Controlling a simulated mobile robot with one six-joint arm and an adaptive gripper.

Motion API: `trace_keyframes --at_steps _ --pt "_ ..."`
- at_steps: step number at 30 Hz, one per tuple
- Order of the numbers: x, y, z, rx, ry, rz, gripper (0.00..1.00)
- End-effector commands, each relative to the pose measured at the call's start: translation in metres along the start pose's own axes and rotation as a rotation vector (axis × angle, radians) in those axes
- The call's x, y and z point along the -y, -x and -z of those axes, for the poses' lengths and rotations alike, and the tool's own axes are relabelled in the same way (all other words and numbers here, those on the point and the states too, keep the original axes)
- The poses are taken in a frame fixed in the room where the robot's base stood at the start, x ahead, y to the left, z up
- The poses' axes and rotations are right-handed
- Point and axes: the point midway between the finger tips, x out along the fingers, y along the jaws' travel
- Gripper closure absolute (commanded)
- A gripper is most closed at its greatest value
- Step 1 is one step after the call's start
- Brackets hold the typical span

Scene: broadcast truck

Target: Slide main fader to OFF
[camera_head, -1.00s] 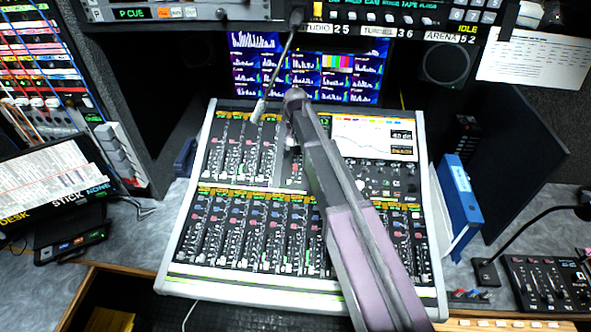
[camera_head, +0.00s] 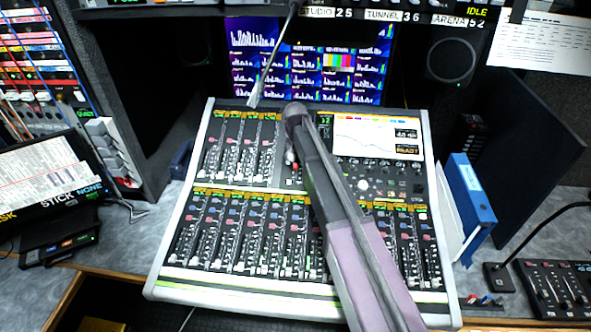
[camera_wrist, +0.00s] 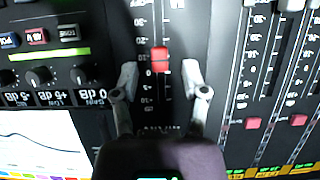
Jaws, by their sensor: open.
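The mixing console (camera_head: 152,283) fills the middle of the head view. In the wrist view a red fader cap (camera_wrist: 160,59) sits in a vertical slot with a printed scale beside it; the lettering appears upside down. I take it for the main fader. My gripper (camera_wrist: 160,72) is open, with one finger on each side of the red cap and visible gaps on both sides. I cannot tell its height over the panel. In the head view a small red spot (camera_head: 289,157) shows beside my arm, which hides much of that middle strip.
Channel faders with red buttons (camera_wrist: 275,121) lie right of the gripper in the wrist view. Knobs (camera_wrist: 38,76) and a screen lie left. In the head view a thin microphone (camera_head: 254,99) reaches down behind the console. A blue binder (camera_head: 472,195) stands at its right.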

Motion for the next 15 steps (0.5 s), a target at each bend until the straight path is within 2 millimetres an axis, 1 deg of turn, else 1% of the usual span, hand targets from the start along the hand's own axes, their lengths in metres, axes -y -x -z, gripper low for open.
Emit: trace_keyframes --at_steps 1,6,15 --pt "0.0 -0.007 0.0 0.0 0.0 0.0 0.43" --pt "0.0 -0.016 0.0 0.0 0.0 0.0 0.43" --pt "0.0 -0.02 0.0 0.0 0.0 0.0 0.43"
